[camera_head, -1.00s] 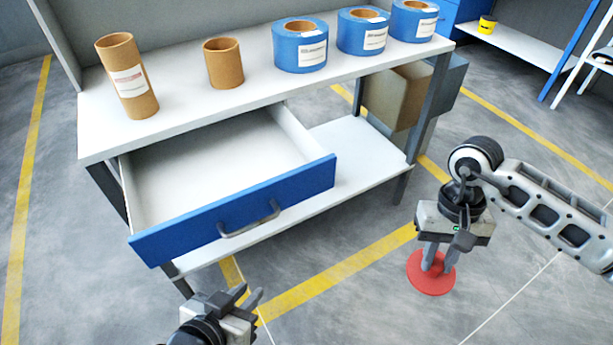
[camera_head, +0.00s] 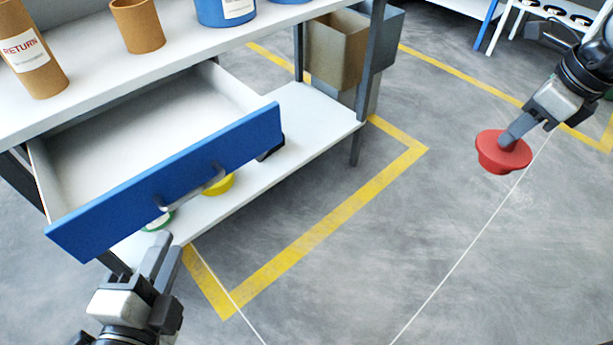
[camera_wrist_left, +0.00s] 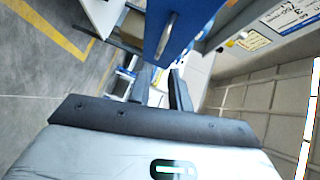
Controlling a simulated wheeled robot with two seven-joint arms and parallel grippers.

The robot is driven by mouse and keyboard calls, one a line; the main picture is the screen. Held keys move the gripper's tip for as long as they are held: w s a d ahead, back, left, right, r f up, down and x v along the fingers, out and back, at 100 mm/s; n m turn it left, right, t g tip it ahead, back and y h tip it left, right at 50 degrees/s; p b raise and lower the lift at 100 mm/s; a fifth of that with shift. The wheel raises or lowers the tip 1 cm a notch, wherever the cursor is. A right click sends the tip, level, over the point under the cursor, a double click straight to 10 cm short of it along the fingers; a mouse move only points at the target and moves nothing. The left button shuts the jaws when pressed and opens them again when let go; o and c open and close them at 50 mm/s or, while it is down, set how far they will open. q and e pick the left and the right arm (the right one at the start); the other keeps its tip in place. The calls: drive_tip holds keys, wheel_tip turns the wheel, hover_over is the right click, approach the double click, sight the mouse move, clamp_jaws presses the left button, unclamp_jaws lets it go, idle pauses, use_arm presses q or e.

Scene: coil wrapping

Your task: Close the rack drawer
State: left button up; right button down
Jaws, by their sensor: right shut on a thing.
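The rack drawer is pulled out and empty; its blue front (camera_head: 120,200) faces me in the head view, with a grey bar handle (camera_head: 205,185). The blue front (camera_wrist_left: 195,22) and handle (camera_wrist_left: 166,36) also show in the wrist view, just beyond the fingers. My left gripper (camera_head: 168,246) is open and empty, just in front of and below the drawer front's lower edge, seemingly apart from it. My right gripper (camera_head: 507,141) is shut on a red flanged round piece (camera_head: 505,157), held out at the right, away from the rack.
The rack's top shelf (camera_head: 175,40) carries cardboard tubes (camera_head: 137,24) and blue rolls (camera_head: 222,10). The lower shelf (camera_head: 310,125) holds a yellow item (camera_head: 219,185) and a green-edged item (camera_head: 157,222). The floor in front is clear.

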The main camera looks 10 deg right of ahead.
sight(191, 198)
use_arm(q)
drive_tip(key=x, duration=1.2)
drive_tip(key=shift+r, duration=0.15)
clamp_jaws()
